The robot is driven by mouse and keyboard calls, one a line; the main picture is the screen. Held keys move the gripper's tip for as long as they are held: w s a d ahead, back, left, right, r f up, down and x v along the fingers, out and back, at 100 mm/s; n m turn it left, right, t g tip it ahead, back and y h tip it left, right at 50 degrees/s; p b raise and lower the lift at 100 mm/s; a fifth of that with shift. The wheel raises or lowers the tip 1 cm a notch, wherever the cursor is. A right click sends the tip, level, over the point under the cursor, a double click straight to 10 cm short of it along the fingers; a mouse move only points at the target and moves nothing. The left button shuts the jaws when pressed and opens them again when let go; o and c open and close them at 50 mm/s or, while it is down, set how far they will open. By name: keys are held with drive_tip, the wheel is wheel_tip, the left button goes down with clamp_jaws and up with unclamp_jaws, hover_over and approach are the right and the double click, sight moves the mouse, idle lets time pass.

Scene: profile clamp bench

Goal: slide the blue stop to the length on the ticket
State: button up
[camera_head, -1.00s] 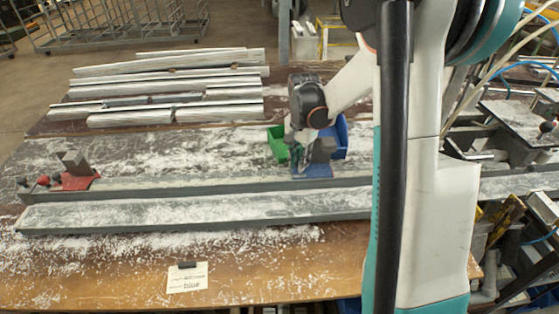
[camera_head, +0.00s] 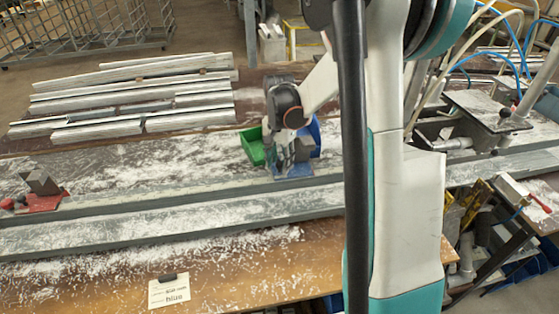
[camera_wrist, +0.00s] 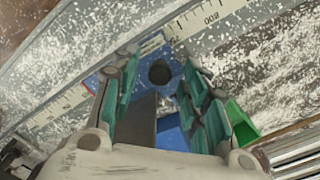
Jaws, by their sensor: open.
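The blue stop (camera_head: 292,171) sits on the long grey rail at the bench's middle, with a grey block on its base. In the wrist view, the blue stop (camera_wrist: 172,139) shows its blue base, dark block and black knob. My gripper (camera_head: 283,152) is over the stop. In the wrist view, my gripper (camera_wrist: 161,62) is open, with teal fingers on either side of the knob and block; contact cannot be told. A pale scale (camera_wrist: 210,18) runs along the rail.
A red stop (camera_head: 42,199) stands on the rail at left. A green bin (camera_head: 252,146) and a blue bin (camera_head: 316,135) stand just behind my gripper. Several metal profiles (camera_head: 120,105) lie at the back. White chips cover much of the bench.

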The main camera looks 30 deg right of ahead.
wheel_tip(320, 180, up, 12)
idle(0.5)
idle(0.4)
